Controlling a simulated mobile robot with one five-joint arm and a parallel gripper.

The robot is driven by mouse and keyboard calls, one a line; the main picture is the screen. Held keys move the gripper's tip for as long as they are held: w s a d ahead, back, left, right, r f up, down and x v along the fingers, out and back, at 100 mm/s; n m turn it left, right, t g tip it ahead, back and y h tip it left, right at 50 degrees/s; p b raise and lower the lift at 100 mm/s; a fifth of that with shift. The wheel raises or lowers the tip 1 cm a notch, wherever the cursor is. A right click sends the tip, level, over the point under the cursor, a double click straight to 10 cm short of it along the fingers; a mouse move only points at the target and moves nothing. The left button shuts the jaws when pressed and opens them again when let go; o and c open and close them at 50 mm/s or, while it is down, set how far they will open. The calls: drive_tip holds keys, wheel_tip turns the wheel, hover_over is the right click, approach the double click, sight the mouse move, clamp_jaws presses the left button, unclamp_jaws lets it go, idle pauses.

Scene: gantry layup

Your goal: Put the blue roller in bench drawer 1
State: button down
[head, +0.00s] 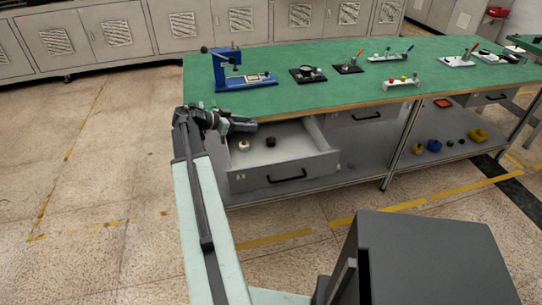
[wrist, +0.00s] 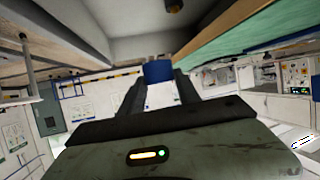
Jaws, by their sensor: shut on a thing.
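The blue roller (wrist: 158,70) shows in the wrist view between the fingertips of my gripper (wrist: 158,80), which is shut on it. In the head view my gripper (head: 246,125) is at the bench's front edge, over the back left part of the open drawer; the roller cannot be made out there. Bench drawer 1 (head: 287,176) is pulled out below the green bench top, with a black handle on its front. A whitish round piece (head: 243,146) and a small black piece (head: 270,141) lie inside it.
The green bench top (head: 330,90) holds a blue press-like device (head: 230,72) and several small fixtures. A second drawer (head: 365,115), to the right, looks shut. Several coloured parts, one a blue piece (head: 434,146), lie on the lower shelf. Floor left of the bench is clear.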

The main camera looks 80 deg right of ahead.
drive_tip(key=s+f+m+g+y+b, duration=0.1)
drive_tip(key=s+f+m+y+b, duration=0.15)
drive_tip(key=s, duration=0.55)
drive_tip(key=shift+n+h, duration=0.45)
drive_tip(key=f+b, duration=0.6)
drive_tip(key=f, duration=0.1)
drive_tip(key=f+b, duration=0.3)
drive_tip(key=f, duration=0.1)
drive_tip(key=shift+w, duration=0.25)
drive_tip(key=shift+r, duration=0.15)
drive_tip(key=shift+f+b, duration=0.55)
drive_tip(key=shift+b, duration=0.05)
drive_tip(key=shift+a, duration=0.15)
drive_tip(key=c, duration=0.9)
unclamp_jaws()
drive_tip(key=shift+o, duration=0.2)
